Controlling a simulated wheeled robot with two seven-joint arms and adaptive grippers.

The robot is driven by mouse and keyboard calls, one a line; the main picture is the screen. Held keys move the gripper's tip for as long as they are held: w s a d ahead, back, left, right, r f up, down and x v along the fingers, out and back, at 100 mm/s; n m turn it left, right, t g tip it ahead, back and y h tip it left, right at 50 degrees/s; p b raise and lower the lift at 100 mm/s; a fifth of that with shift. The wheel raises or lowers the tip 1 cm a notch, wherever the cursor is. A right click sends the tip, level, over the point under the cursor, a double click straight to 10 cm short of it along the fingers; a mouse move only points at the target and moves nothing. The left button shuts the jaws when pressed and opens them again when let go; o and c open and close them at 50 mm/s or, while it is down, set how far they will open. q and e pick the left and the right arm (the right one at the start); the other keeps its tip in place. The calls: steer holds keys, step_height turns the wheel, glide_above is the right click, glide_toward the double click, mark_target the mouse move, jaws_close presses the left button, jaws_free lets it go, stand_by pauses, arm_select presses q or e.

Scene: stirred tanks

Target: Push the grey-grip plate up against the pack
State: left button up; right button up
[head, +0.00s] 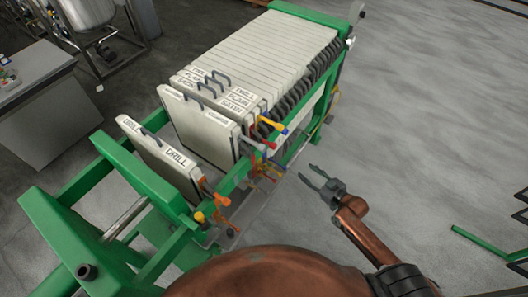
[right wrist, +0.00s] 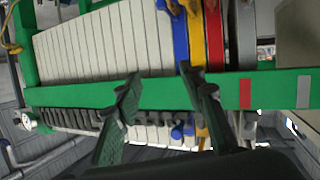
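The grey-grip plate (head: 200,124) is a pale upright plate at the front of the pack, with a grey grip (head: 255,144) at its right side. A narrow space seems to part it from the labelled plates behind; I cannot tell its width. The pack (head: 262,50) is a long row of pale plates on a green frame. In the right wrist view the grey grip (right wrist: 246,35) is beside the red one, above the green rail. My right gripper (head: 322,180) is open and empty, outside the rail and apart from the plate; its fingers (right wrist: 157,85) are spread. My left gripper is out of view.
A plate marked DRILL (head: 160,160) with an orange grip stands apart, nearer me. Blue, yellow and red grips (right wrist: 214,35) crowd beside the grey one. The green rail (right wrist: 150,93) crosses in front of my fingers.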

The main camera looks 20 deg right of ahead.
steer(key=a+r+n+t+y+b, duration=0.1)
steer(key=a+r+y, duration=0.1)
steer(key=a+r, duration=0.3)
steer(key=a+r+n+y, duration=0.2)
steer(key=a+r, duration=0.1)
steer(key=r, duration=0.5)
steer(key=n+y, duration=0.1)
steer(key=y, duration=0.2)
glide_toward(265, 150)
steer(key=x, duration=0.9)
steer(key=shift+w+a, duration=0.2)
steer(key=shift+w, duration=0.1)
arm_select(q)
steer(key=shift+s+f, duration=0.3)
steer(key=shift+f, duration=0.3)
arm_select(e)
steer(key=shift+w+a+f, duration=0.1)
steer(key=shift+w+a, duration=0.1)
steer(key=shift+w, duration=0.05)
steer(key=shift+c, duration=0.3)
jaws_close()
